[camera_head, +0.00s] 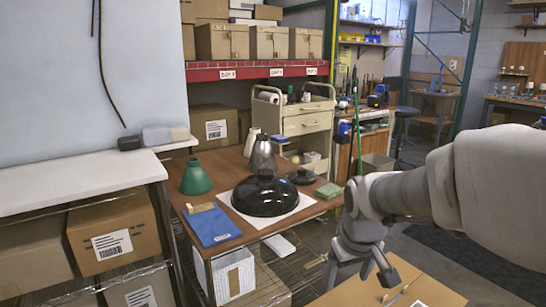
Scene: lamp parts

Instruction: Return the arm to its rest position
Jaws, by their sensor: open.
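My arm reaches in from the right edge. My gripper (372,273) hangs low at the right, pointing down above a light wooden surface (430,293). Its fingers are apart and nothing shows between them. The lamp parts stand on the brown table (232,240) to the left of my gripper, clear of it. A glossy black lampshade (265,197) sits dome up on a white sheet. A green cone-shaped shade (196,178) stands to its left. A grey metal jug-like part (262,154) and a dark lidded piece (303,177) stand behind.
A blue folder (212,226) and a green block (328,191) lie on the brown table. A white shelf (70,182) with cardboard boxes (112,232) stands at the left. A cream cart (306,125) stands behind the table. Open floor shows at the right, under my arm.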

